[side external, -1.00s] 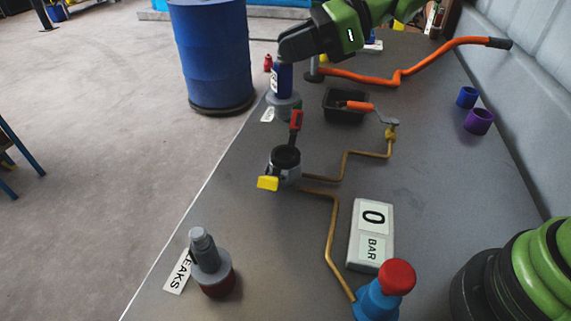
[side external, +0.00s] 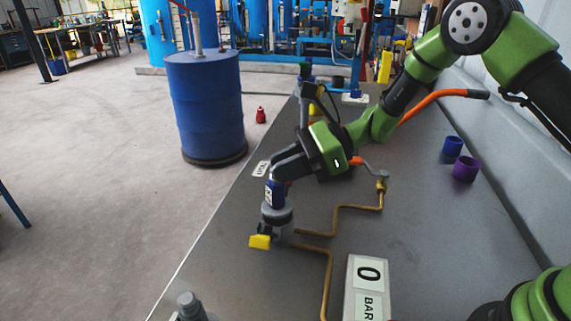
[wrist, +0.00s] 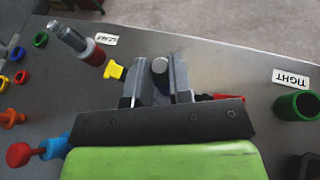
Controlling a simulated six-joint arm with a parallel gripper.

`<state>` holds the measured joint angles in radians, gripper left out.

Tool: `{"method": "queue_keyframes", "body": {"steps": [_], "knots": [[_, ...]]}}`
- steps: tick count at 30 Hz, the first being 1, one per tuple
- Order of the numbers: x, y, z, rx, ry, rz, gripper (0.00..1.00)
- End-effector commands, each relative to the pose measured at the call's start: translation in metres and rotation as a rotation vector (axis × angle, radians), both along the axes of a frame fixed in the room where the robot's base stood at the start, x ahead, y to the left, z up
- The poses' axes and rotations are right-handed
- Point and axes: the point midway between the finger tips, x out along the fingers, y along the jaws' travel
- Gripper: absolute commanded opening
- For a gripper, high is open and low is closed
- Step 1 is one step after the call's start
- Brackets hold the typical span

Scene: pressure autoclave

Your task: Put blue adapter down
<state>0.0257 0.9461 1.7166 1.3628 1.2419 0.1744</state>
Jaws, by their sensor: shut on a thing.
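The blue adapter (side external: 273,190) is a blue body with a white label, and a wide grey collar shows beneath it. My gripper (side external: 276,176) is shut on it from above and holds it upright over the small grey fitting (side external: 268,228) with the yellow lever (side external: 260,242). I cannot tell whether the adapter rests on the fitting. The fitting's top is hidden.
Brass pipes (side external: 335,220) run right of the fitting, with a gauge block (side external: 368,285) reading 0 in front. Blue (side external: 453,146) and purple (side external: 465,168) rings stand at the right. A LEAKS card (wrist: 106,38) and a TIGHT card (wrist: 290,78) lie along the table edge.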

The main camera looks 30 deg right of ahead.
Motion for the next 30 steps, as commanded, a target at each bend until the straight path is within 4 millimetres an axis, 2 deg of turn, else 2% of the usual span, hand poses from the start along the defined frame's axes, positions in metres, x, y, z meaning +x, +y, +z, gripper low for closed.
{"method": "queue_keyframes", "body": {"steps": [9,10,12,13,20,24,30], "knots": [[0.0,0.0,-0.005,0.001,0.0,0.0,0.0],[0.0,0.0,-0.005,0.0,0.0,0.0,0.27],[0.0,0.0,-0.005,0.0,0.0,0.0,0.43],[0.0,0.0,-0.005,0.0,0.0,0.0,0.45],[0.0,0.0,-0.005,0.0,0.0,0.0,0.45],[0.0,-0.002,0.002,-0.001,-0.001,-0.001,0.45],[-0.013,-0.036,0.017,-0.001,-0.001,-0.006,0.45]]}}
